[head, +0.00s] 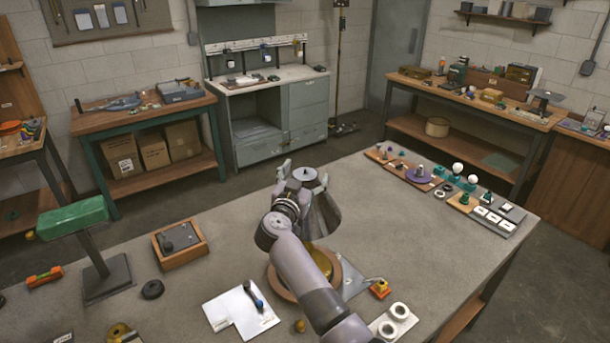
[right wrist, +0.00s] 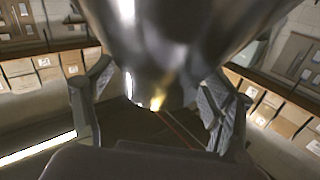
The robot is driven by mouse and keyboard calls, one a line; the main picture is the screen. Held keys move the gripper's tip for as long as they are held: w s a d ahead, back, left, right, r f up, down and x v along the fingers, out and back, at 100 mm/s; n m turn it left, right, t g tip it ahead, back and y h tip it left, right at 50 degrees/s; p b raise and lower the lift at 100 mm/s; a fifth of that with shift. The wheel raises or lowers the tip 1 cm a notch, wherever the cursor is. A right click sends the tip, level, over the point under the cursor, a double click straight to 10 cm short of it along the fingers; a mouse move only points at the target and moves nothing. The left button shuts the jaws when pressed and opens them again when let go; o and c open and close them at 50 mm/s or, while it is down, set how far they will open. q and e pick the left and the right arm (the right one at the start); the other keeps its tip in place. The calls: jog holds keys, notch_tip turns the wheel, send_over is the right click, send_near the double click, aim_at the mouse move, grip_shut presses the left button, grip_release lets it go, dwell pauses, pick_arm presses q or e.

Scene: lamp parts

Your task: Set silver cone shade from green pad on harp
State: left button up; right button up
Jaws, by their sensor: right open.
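The silver cone shade (head: 322,218) is upright with its narrow end up, above a brass part (head: 322,262) on a round wooden base. The harp is hidden, so I cannot tell how the shade rests on it. My right gripper (head: 303,174) is open, with its fingers around the shade's narrow top. In the right wrist view the shiny shade (right wrist: 155,70) lies between the spread fingers (right wrist: 165,95). The green pad (head: 72,215) tops a dark stand at the left and is bare. My left gripper is out of view.
White papers (head: 240,310) and a wooden box (head: 180,243) lie left of the lamp. An orange-yellow block (head: 380,288) and a white plate with rings (head: 393,321) are near right. Lamp parts on trays (head: 420,174) line the far right edge. The middle right of the table is clear.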

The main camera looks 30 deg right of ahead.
jog(key=shift+f, duration=0.1)
jog(key=shift+s+a, duration=0.1)
jog(key=v, duration=1.1)
jog(key=shift+s+a, duration=0.25)
